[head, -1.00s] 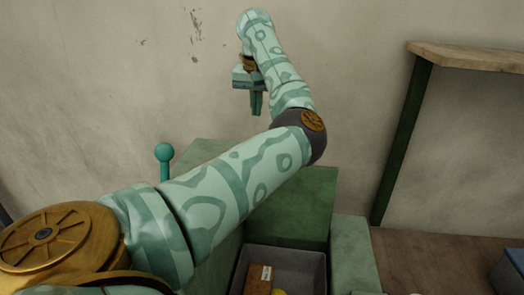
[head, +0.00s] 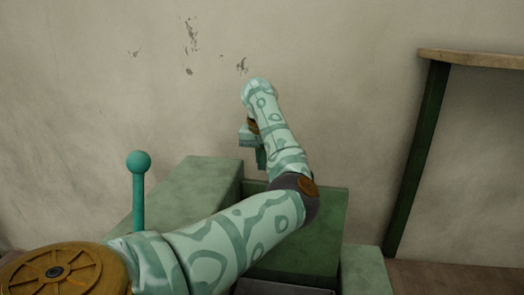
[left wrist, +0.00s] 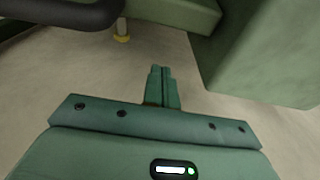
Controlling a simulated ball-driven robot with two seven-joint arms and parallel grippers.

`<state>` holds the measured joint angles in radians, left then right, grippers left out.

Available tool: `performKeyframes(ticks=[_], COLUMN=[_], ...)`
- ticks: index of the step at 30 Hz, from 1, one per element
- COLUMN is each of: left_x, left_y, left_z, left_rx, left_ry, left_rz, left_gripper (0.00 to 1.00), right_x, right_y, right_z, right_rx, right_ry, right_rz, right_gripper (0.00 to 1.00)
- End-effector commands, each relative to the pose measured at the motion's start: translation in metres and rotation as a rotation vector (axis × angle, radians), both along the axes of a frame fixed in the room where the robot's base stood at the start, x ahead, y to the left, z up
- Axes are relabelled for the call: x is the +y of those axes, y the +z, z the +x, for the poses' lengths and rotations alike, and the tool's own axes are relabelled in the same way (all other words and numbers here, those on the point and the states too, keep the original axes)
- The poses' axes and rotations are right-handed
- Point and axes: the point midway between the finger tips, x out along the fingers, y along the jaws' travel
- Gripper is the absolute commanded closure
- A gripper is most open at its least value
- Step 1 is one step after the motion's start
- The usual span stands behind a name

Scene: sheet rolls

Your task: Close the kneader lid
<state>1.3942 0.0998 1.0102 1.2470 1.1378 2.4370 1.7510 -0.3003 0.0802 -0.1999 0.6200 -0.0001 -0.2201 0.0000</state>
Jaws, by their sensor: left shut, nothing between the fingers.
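The kneader is a green boxy machine at the bottom middle of the head view, with a block (head: 195,185) on its left. A darker green panel (head: 318,232), which looks like its raised lid, stands behind a grey tub (head: 285,289) that barely shows at the bottom edge. My left arm crosses in front and hides part of the panel. My left gripper (head: 261,160) is above the panel's top edge, shut and empty, pointing down. In the left wrist view its fingers (left wrist: 162,72) are together, apart from the green parts. My right gripper is not in view.
A teal ball-topped lever (head: 138,162) stands left of the kneader. A wood-topped shelf with a dark green leg (head: 415,160) stands at the right against the plaster wall. In the left wrist view, a dark bar (left wrist: 65,14) and a green block (left wrist: 265,50) flank the fingers.

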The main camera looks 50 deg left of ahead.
Motion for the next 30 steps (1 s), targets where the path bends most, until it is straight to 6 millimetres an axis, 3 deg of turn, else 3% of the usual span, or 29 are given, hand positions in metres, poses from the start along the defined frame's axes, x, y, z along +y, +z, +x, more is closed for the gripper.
performKeyframes(ticks=[1,4,6,13,25,30], left_x=[0.001,0.001,-0.008,-0.022,-0.023,-0.019], left_y=[-0.013,-0.028,-0.017,-0.016,-0.017,-0.019], left_z=[0.001,0.002,-0.008,-0.025,-0.027,-0.027], left_rx=[0.004,0.001,-0.005,-0.001,-0.001,-0.02], left_ry=[-0.001,0.0,0.002,-0.001,0.0,0.001], left_rz=[0.0,0.0,0.0,0.0,0.001,0.018], left_gripper=[1.0,1.0,1.0,1.0,1.0,1.0], right_x=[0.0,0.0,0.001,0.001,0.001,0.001], right_y=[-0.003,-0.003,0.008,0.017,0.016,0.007], right_z=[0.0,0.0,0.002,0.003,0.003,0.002], right_rx=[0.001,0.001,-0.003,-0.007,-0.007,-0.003], right_ry=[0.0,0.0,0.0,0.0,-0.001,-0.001], right_rz=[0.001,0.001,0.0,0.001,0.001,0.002], right_gripper=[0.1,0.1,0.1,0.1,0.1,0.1])
